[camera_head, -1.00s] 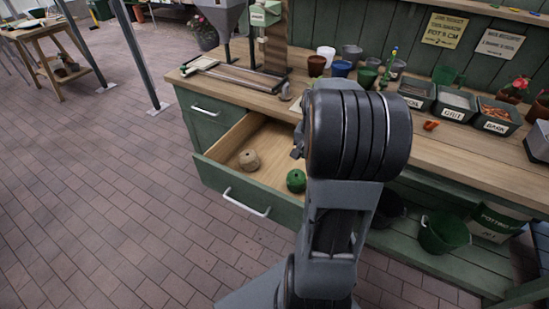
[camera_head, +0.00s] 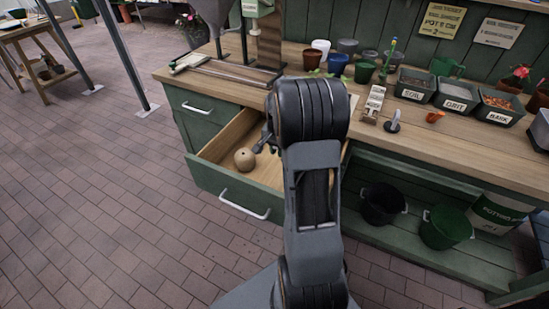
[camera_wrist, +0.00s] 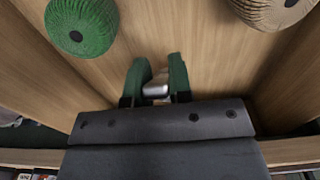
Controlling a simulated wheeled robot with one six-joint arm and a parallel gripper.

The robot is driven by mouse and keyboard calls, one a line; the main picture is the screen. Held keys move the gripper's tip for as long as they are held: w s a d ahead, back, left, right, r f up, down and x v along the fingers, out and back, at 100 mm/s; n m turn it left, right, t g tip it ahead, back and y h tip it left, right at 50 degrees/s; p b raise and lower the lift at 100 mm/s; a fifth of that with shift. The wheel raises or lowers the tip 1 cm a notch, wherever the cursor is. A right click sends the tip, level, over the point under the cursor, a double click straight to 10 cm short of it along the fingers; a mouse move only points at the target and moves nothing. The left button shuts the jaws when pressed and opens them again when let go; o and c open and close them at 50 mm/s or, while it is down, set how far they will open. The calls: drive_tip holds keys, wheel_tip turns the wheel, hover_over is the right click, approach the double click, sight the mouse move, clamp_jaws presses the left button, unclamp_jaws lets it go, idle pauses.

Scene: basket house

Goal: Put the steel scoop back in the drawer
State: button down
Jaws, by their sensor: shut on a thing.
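The drawer (camera_head: 212,178) is pulled out from the green bench, and its wooden floor (camera_wrist: 205,60) fills much of the wrist view. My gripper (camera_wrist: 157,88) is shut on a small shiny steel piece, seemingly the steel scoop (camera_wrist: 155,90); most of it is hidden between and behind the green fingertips. In the head view my gripper (camera_head: 262,143) is over the drawer, largely hidden by my arm. How far the scoop is above the drawer floor I cannot tell.
A tan twine ball (camera_head: 244,159) and a green ball (camera_wrist: 80,27) lie in the drawer; my arm hides the green one in the head view. Pots, labelled trays (camera_head: 456,98) and a small grey upright tool (camera_head: 393,122) stand on the bench top. Buckets stand on the shelf below.

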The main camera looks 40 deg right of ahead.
drive_tip(key=shift+w+a+f, duration=0.15)
drive_tip(key=shift+w+f, duration=0.2)
drive_tip(key=shift+f, duration=0.15)
drive_tip(key=shift+w+f, duration=0.2)
drive_tip(key=shift+f, duration=1.5)
drive_tip(key=shift+f+b, duration=0.2)
drive_tip(key=shift+b, duration=0.15)
drive_tip(key=c, duration=1)
unclamp_jaws()
drive_tip(key=shift+c, duration=0.2)
wheel_tip(320, 180, up, 12)
drive_tip(key=p, duration=0.2)
drive_tip(key=s+a+r+n+t, duration=0.1)
drive_tip(key=s+a+n, duration=0.5)
drive_tip(key=s+a, duration=0.2)
drive_tip(key=s+a+r+n+t, duration=0.2)
drive_tip(key=s+a+n, duration=0.4)
drive_tip(key=a, duration=0.6)
drive_tip(key=shift+s+a+r, duration=0.15)
drive_tip(key=shift+s+r, duration=0.15)
drive_tip(key=shift+s, duration=0.65)
